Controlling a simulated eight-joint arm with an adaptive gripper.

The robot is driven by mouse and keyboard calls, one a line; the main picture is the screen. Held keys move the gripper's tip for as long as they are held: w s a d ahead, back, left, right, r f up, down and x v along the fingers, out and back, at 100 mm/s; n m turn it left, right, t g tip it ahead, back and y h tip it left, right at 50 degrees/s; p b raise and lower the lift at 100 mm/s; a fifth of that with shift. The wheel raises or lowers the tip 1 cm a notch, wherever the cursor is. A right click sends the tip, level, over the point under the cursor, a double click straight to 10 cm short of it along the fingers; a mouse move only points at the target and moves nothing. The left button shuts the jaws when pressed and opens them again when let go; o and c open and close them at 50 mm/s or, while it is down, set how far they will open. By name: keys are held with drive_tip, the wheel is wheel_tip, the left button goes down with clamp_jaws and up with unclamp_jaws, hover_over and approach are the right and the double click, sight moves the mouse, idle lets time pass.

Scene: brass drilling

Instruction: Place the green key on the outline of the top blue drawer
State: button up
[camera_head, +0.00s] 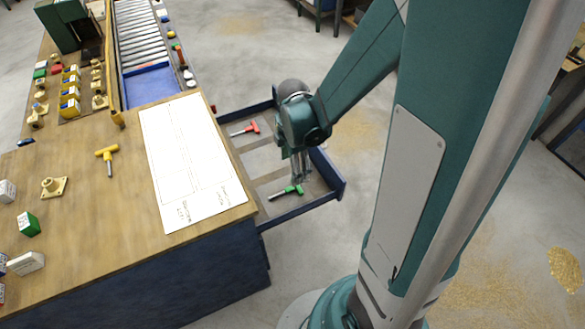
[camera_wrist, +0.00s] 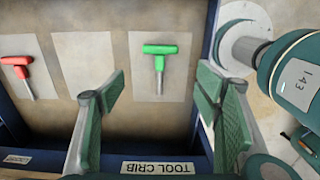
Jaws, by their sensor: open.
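The blue drawer (camera_head: 330,192) is pulled out from the workbench and holds light rectangular outlines on its floor. The green key (camera_head: 287,192) is T-shaped and lies flat inside the drawer; the wrist view shows the green key (camera_wrist: 160,60) on the right-hand light outline (camera_wrist: 142,88). The middle outline (camera_wrist: 85,60) is empty. A red key (camera_head: 246,129) lies on the left outline in the wrist view (camera_wrist: 22,68). My gripper (camera_head: 300,172) is over the drawer close to the green key. Its fingers are apart and empty in the wrist view (camera_wrist: 162,90), the key showing between and beyond them.
A yellow T-shaped key (camera_head: 107,156) and a white printed sheet (camera_head: 185,165) lie on the wooden bench top. The drawer's blue front (camera_wrist: 190,146) carries a "TOOL CRIB" label (camera_wrist: 158,168). Yellow bins (camera_head: 70,92) and a roller conveyor (camera_head: 137,35) stand farther back.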

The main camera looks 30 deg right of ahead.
drive_tip(key=shift+r, duration=0.25)
idle(0.6)
drive_tip(key=s+a+r+m+t, duration=0.2)
drive_tip(key=s+r+m, duration=0.1)
drive_tip(key=r+m, duration=0.3)
drive_tip(key=s+a+r+m+t, duration=0.2)
drive_tip(key=r+m, duration=0.4)
drive_tip(key=r, duration=0.4)
drive_tip(key=s+a+r+m+t, duration=0.2)
drive_tip(key=s+r+m+t, duration=0.1)
drive_tip(key=r+m, duration=0.3)
drive_tip(key=v, duration=0.2)
drive_tip(key=shift+r, duration=0.35)
